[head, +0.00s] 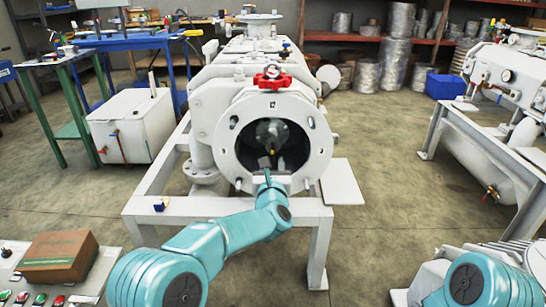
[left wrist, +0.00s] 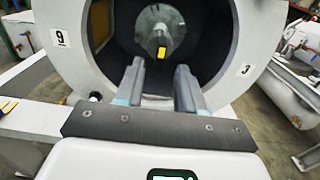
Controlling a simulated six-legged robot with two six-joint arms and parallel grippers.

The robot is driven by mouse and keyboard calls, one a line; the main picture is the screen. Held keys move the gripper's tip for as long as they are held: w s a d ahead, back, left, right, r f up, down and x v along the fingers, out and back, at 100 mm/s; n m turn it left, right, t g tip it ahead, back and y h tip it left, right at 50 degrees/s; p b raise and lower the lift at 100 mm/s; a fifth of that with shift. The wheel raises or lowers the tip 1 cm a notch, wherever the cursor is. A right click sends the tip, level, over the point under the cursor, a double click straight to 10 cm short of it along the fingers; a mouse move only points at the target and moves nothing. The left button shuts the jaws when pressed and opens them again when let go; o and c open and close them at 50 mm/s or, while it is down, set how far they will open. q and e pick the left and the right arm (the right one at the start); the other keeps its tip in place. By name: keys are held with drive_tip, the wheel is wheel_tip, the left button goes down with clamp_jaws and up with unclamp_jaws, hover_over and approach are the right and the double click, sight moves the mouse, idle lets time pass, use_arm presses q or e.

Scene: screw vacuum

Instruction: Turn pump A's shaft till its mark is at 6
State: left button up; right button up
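Pump A (head: 205,110) has a round white flange with a dark opening, and a 12 label at its top. In the left wrist view the flange (left wrist: 222,75) carries a 9 on the left and a 3 on the right. The metal shaft (head: 272,131) is inside; it also shows in the left wrist view (left wrist: 150,22). Its yellow mark (left wrist: 162,53) points down, very slightly right of straight down. My left gripper (head: 267,163) is at the opening's lower part. Its fingers (left wrist: 158,75) are apart with nothing between them, below and short of the shaft. My right gripper is out of view.
A red valve handwheel (head: 272,77) sits on top of the pump. The white frame (head: 180,206) stands under it. A cardboard box (head: 57,257) lies on a button panel at lower left. Another pump (head: 500,75) stands at right. Open floor lies between.

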sight(273, 154)
use_arm(q)
drive_tip(key=shift+w+p, duration=0.35)
drive_tip(key=shift+w, duration=2.1)
clamp_jaws()
